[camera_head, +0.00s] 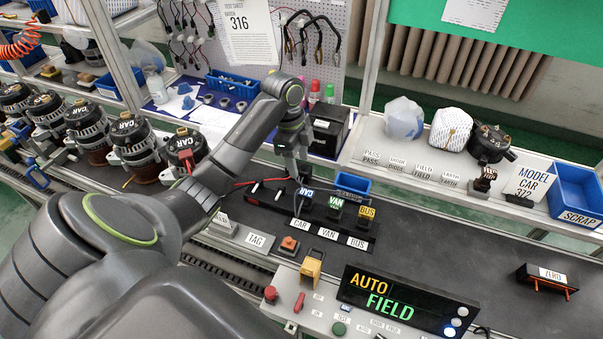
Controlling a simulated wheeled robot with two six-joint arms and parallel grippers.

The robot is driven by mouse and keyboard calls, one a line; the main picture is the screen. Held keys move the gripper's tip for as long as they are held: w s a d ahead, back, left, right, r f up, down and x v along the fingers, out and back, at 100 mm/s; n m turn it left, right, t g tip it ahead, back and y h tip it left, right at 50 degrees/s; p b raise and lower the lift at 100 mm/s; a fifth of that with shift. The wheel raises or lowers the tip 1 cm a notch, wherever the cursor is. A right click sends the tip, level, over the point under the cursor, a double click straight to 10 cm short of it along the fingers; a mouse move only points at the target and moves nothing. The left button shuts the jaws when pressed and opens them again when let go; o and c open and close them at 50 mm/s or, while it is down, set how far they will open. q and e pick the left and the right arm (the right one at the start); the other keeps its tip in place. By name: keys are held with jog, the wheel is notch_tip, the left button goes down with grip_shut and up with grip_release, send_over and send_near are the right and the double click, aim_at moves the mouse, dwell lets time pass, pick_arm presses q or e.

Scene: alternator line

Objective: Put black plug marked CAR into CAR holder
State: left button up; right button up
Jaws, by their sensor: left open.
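The black plug marked CAR (306,198), with blue lettering, stands upright behind the white CAR label (300,224) of the black holder strip (268,208). It lines up with the VAN plug (335,208) and the BUS plug (366,215). Its base is hard to see, so I cannot tell how deep it sits in the CAR holder. My left gripper (302,176) points down just above and behind the CAR plug, with its jaws open. The fingertips are small and partly hidden, and I cannot tell whether they touch the plug. My right gripper is not in view.
A lit AUTO FIELD display (408,301) and a button panel stand in front. A blue bin (353,185) and a black box (328,130) are behind the strip. Alternators (136,148) line the left. The belt at right is mostly clear around the ZERO block (547,276).

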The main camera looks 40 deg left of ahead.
pick_arm(q)
jog(key=shift+s+a+r+p, duration=0.15)
jog(key=shift+r+p, duration=0.65)
jog(key=shift+r, duration=0.4)
jog(key=shift+w+a+r+p, duration=0.1)
jog(key=shift+a+r+p, duration=0.05)
jog(key=shift+r+p, duration=0.85)
jog(key=shift+r, duration=0.1)
